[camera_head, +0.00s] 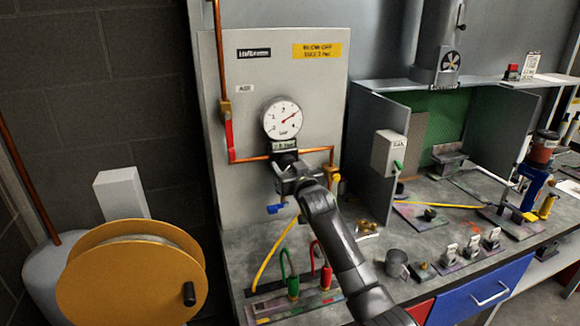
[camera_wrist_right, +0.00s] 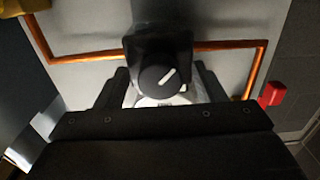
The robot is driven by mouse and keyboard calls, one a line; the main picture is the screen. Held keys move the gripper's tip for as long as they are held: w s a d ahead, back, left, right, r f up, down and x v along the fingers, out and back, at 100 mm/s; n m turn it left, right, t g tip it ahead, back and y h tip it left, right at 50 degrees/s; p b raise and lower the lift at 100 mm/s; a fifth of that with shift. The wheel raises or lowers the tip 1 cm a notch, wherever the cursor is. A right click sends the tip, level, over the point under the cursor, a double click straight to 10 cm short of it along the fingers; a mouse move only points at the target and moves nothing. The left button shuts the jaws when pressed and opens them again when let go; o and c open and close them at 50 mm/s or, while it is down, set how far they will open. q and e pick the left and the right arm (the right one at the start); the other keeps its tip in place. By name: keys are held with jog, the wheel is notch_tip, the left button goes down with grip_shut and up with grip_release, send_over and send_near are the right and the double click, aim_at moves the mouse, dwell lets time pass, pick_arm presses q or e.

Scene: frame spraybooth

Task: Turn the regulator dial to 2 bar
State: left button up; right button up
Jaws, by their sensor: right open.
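The regulator dial (camera_wrist_right: 156,80) is a round black knob with a white pointer line, slanting toward the upper right in the right wrist view. My right gripper (camera_wrist_right: 163,74) is open, with one finger on each side of the knob; I cannot tell whether they touch it. In the head view the right gripper (camera_head: 286,168) is at the regulator under the gauge and hides the knob. The white round gauge (camera_head: 282,119) has a red needle pointing to the upper right. A small greenish readout (camera_head: 284,146) below it is too small to read surely. My left gripper is not in view.
Copper pipe (camera_head: 248,160) runs along the grey panel (camera_head: 222,68), with a red lever (camera_head: 229,138) at left. A yellow hose reel (camera_head: 130,275) stands at left.

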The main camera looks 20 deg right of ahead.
jog(key=c, duration=1)
jog(key=n+p, duration=0.1)
jog(key=n, duration=0.2)
jog(key=shift+n+p, duration=0.3)
jog(key=shift+n, duration=0.1)
jog(key=n+p, duration=0.1)
jog(key=n, duration=0.3)
jog(key=shift+d+r+n+p, duration=0.1)
jog(key=shift+n+p, duration=0.2)
jog(key=shift+p, duration=0.1)
jog(key=n+p, duration=0.3)
jog(key=n, duration=0.3)
jog(key=shift+n, duration=0.3)
